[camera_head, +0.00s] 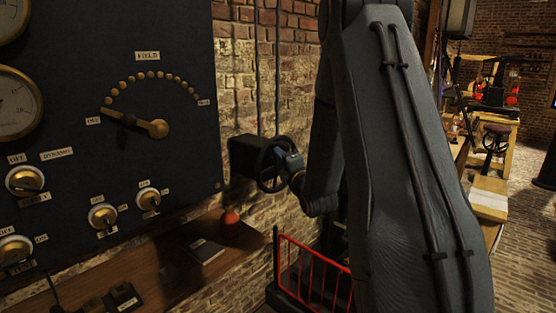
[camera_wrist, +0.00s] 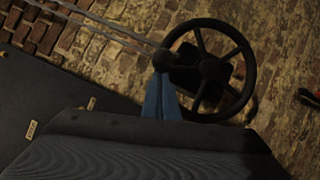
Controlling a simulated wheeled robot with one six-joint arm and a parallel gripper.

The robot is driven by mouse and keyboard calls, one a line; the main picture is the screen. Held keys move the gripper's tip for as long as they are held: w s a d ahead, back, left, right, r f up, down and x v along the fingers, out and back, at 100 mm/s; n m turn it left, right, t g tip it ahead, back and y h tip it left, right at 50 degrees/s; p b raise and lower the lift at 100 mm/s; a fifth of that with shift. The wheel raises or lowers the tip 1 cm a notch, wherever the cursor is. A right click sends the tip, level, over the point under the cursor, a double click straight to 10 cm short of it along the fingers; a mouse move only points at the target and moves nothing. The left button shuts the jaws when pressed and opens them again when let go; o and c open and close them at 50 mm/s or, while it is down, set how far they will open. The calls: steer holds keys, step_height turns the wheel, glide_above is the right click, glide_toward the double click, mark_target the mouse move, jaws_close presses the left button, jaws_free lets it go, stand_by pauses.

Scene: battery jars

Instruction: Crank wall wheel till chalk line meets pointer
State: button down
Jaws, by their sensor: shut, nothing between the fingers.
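The wall wheel (camera_head: 262,168) is a dark spoked handwheel in front of a black box on the brick wall. It shows more fully in the wrist view (camera_wrist: 213,69), with a round dark knob (camera_wrist: 164,60) at its left rim. My gripper (camera_head: 287,158) is at the wheel's right side in the head view. In the wrist view its blue fingers (camera_wrist: 161,80) are shut with nothing between them. Their tips are right at the knob; I cannot tell whether they touch it. I cannot make out the chalk line or the pointer in either view.
A black panel (camera_head: 80,90) with gauges and switches stands left of the wheel. A red rail (camera_head: 315,265) stands low beneath my arm.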

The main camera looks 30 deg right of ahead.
steer(key=shift+d+r, duration=0.2)
steer(key=shift+d, duration=0.1)
steer(key=a+f+b, duration=0.1)
steer(key=a+b, duration=0.1)
steer(key=a, duration=0.3)
steer(key=s+b, duration=0.3)
steer(key=s, duration=0.7)
steer(key=shift+s+f, duration=0.2)
steer(key=shift+f, duration=0.15)
steer(key=shift+d, duration=0.1)
